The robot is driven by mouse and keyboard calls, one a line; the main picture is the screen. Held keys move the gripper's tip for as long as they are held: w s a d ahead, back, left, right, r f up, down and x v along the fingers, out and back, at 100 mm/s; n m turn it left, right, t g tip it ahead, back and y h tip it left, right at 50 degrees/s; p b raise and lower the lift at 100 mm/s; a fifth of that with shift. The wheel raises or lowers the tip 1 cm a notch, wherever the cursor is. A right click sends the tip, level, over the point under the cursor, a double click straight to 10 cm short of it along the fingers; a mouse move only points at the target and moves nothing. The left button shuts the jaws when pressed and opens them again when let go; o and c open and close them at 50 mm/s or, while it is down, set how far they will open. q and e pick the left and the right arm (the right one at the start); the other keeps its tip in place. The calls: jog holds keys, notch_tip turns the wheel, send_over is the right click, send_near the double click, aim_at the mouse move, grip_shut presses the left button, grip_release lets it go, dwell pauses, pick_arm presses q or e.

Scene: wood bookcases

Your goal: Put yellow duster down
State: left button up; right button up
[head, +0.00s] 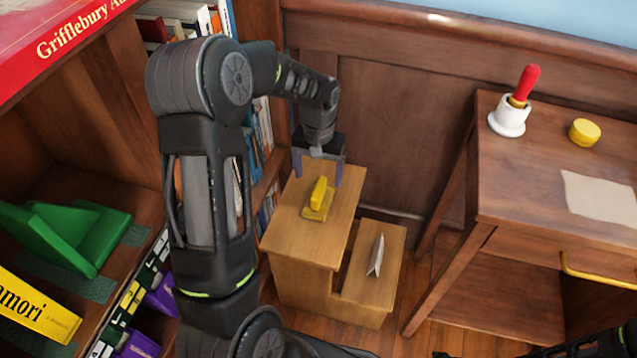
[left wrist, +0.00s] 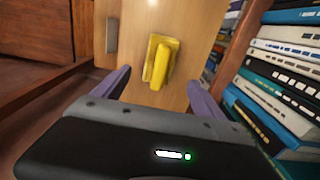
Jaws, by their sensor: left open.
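The yellow duster (head: 319,199) rests on the upper step of a wooden step stool (head: 289,226). It also shows in the left wrist view (left wrist: 160,61), lying on the wood surface beyond the fingertips. My left gripper (head: 319,170) is open, with its two purple-grey fingers spread apart, at the far end of the upper step. In the left wrist view, the left gripper (left wrist: 156,84) has the duster ahead of it between the line of its fingers, with clear space on both sides. My right gripper does not show clearly; only a dark piece of my arm appears at the lower right.
A folded grey-white item (head: 376,256) stands on the stool's lower step. A bookcase (head: 110,150) with books and a green bookend (head: 75,235) is at left. A desk (head: 520,170) at right holds a red-handled bell (head: 511,118), a yellow round item (head: 584,132) and paper (head: 598,197).

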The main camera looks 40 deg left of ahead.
pick_arm(q)
jog(key=shift+r, duration=1.45)
